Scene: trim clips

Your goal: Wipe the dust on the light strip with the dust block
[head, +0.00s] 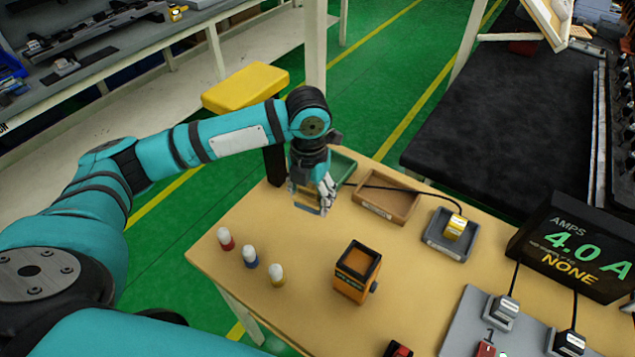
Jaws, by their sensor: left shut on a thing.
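My left gripper (318,190) is over the far left part of the tan table, pointing down. It is shut on a small tan and bluish block (305,208), mostly covered by the fingers. I cannot tell for sure that this is the dust block, or whether it touches the table. I cannot make out the light strip or any dust on it. My right gripper is not in view.
On the table (228,290) stand an orange box (353,275) and several small white-capped bottles (250,258). An ammeter display (580,245) stands right.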

